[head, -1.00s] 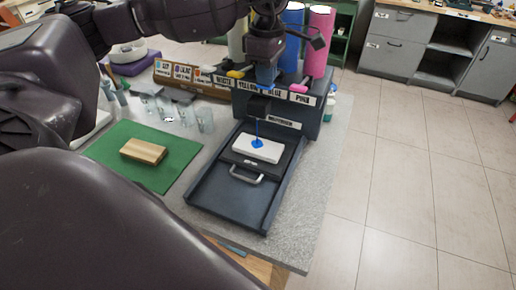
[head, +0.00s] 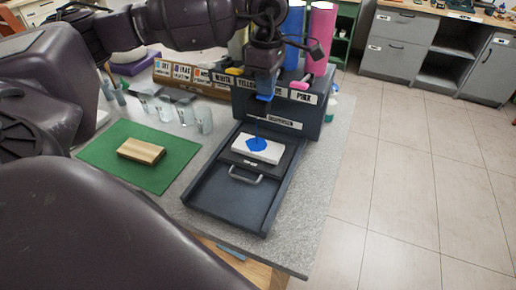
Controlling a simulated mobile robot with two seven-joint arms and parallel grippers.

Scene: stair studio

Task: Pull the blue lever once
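The dispenser (head: 243,107) is a dark box with labelled levers and colour cylinders. The blue lever (head: 264,98) shows as a small blue piece at the box front, angled down, just under my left gripper (head: 264,86). My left gripper is at the lever, but its fingertips overlap it and I cannot tell whether they are shut on it. My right gripper is not in view.
A pink lever (head: 300,85) and pink cylinder (head: 320,35) stand right of my gripper, a yellow lever (head: 233,71) left. A green mat (head: 113,157) with a wooden block (head: 141,151) and several clear cups (head: 204,121) lie left. The floor at right is clear.

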